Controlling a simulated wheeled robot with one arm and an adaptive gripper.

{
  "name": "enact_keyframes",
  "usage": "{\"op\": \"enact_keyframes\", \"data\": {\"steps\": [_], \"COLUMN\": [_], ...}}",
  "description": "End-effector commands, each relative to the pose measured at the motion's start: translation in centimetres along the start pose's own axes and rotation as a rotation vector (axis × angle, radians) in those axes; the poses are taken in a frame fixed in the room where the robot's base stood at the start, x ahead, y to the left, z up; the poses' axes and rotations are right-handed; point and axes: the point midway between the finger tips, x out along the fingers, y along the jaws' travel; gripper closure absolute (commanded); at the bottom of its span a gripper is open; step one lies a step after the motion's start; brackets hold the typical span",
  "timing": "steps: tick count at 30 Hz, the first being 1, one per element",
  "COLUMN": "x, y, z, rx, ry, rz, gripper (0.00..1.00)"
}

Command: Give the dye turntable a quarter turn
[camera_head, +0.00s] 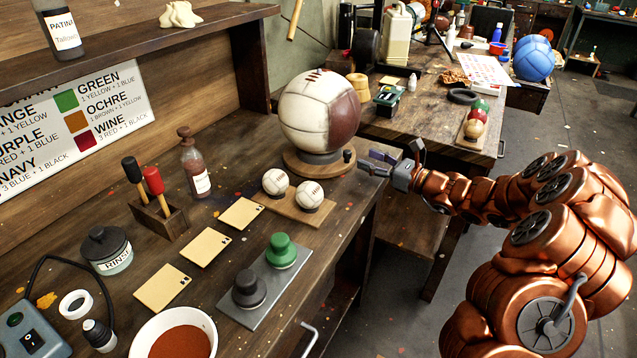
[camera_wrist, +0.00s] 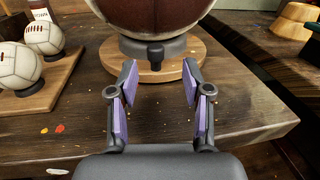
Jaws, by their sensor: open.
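The dye turntable (camera_head: 295,165) is a round wooden disc near the workbench's right edge. It also shows ahead in the wrist view (camera_wrist: 184,69). A large ball (camera_head: 308,110), part cream and part dark red-brown, sits on a dark ring on the disc. A small dark knob (camera_head: 347,156) stands at the disc's near rim; in the wrist view the knob (camera_wrist: 155,54) is ahead, between the line of the fingers. My gripper (camera_head: 368,162) is open and empty, with purple pads. In the wrist view its fingertips (camera_wrist: 160,74) are close to the knob; I cannot tell whether they touch.
Two small white balls (camera_head: 291,188) sit on a wooden board left of my gripper. Green and black dabbers (camera_head: 282,250) stand on a grey plate nearer. A second bench (camera_head: 430,125) with tools lies behind. The bench surface below my gripper is clear.

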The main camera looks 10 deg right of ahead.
Motion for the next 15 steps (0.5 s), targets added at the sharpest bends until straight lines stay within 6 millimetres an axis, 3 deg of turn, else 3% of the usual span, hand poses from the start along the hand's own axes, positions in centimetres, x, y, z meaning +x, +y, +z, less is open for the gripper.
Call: {"op": "enact_keyframes", "data": {"steps": [4, 15], "x": [-2.6, -0.8], "y": [-0.1, 5.0], "z": [0.0, 2.9], "rx": [-0.001, -0.11], "ry": [-0.002, 0.019], "rz": [-0.004, 0.134], "gripper": [0.51, 0.51]}}
